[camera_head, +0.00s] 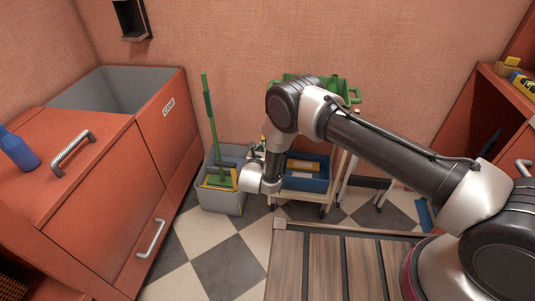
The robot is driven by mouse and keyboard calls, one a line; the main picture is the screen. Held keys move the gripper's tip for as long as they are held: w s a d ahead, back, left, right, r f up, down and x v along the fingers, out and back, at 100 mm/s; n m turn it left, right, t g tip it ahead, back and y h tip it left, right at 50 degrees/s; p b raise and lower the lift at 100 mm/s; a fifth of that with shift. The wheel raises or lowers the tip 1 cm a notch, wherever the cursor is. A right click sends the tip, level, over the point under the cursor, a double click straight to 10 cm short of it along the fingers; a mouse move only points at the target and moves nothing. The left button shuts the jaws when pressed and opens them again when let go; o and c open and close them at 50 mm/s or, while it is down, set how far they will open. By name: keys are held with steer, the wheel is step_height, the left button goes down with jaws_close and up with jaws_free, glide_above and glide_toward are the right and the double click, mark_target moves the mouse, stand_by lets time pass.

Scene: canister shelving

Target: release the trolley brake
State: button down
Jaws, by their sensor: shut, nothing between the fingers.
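The trolley (302,196) stands against the back wall, partly behind my arm. It is a light-coloured frame on dark casters. It carries a blue crate (318,184) low down and a green crate (335,88) on top. The brake cannot be made out; the casters are small and partly hidden. My gripper (256,151) is small in view beyond my wrist, left of the trolley and above the grey bin. It is shut and empty. Whether it touches anything cannot be told.
A grey bin (222,203) with a green-handled tool stands left of the trolley. Red cabinets (85,165) with metal handles fill the left, with a blue bottle (17,149) on top. A slatted wooden surface (317,270) lies in front. Checkered floor shows between them. Shelving stands right.

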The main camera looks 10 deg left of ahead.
steer(key=shift+w+d+r+g, duration=0.1)
steer(key=shift+w+r+g, duration=0.15)
steer(key=shift+r+g, duration=0.55)
steer(key=shift+w+a+r+g, duration=0.1)
steer(key=shift+w+r+g, duration=0.15)
steer(key=shift+r+g, duration=0.5)
steer(key=shift+w+d+r+g, duration=0.1)
steer(key=shift+w+r+g, duration=0.15)
steer(key=shift+r+g, duration=0.55)
steer(key=shift+r, duration=0.15)
steer(key=s+r, duration=0.4)
steer(key=s, duration=0.6)
steer(key=shift+s+a, duration=0.2)
steer(key=shift+s, duration=0.2)
steer(key=shift+r, duration=0.1)
